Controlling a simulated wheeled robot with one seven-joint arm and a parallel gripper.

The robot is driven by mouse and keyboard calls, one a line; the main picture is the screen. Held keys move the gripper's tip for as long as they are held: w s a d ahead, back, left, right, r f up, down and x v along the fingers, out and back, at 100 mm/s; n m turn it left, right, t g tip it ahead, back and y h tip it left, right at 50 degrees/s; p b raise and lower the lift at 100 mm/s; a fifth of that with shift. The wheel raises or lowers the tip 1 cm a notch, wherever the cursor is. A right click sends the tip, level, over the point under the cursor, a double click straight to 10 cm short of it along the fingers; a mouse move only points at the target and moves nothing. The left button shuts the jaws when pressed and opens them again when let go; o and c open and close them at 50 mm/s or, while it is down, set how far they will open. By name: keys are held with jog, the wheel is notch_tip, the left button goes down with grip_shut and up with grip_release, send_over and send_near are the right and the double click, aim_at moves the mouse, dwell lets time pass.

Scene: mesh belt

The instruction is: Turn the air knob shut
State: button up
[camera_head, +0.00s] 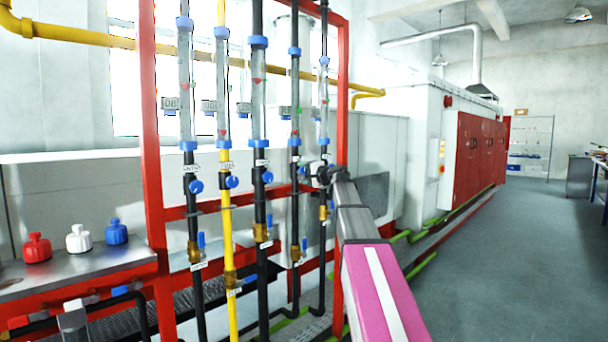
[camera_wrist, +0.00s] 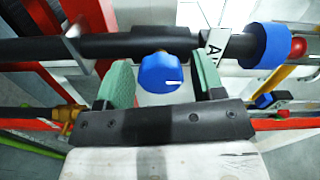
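The air knob is a round blue knob (camera_wrist: 160,73) on a black pipe (camera_wrist: 130,46) in the wrist view. A white label (camera_wrist: 215,44) beside it shows a letter A, the rest cut off. My gripper (camera_wrist: 163,80) is open, with one green finger pad on each side of the knob and a gap on both sides. It does not touch the knob there. In the head view my gripper (camera_head: 320,174) is at the rightmost pipe of the red frame and hides that pipe's knob.
A red frame (camera_head: 152,130) holds several vertical pipes with flow tubes and blue knobs, including a yellow pipe (camera_head: 226,200) left of my gripper. The grey floor (camera_head: 490,260) at right is clear.

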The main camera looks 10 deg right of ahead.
jog(key=shift+s, duration=0.1)
jog(key=v, duration=1)
jog(key=shift+s+d, duration=0.2)
jog(key=shift+s, duration=0.05)
jog(key=s+a+f+n+g+h, duration=0.1)
jog(key=s+a+f+g, duration=0.15)
jog(key=f, duration=0.95)
jog(key=s+a+f+n+g+h, duration=0.2)
jog(key=s+f+g, duration=0.1)
jog(key=f, duration=0.9)
jog(key=s+a+f+n+g+h, duration=0.1)
jog(key=s+a+f+g, duration=0.15)
jog(key=f, duration=0.95)
jog(key=s+f+n+g+h, duration=0.4)
jog(key=s+f+g+h, duration=0.2)
jog(key=s+f, duration=1.3)
notch_tip(320, 180, down, 4)
jog(key=shift+s+r+n+g+h, duration=0.2)
jog(key=shift+s+n+g+h, duration=0.1)
jog(key=shift+s+n, duration=0.1)
jog(key=shift+c, duration=0.4)
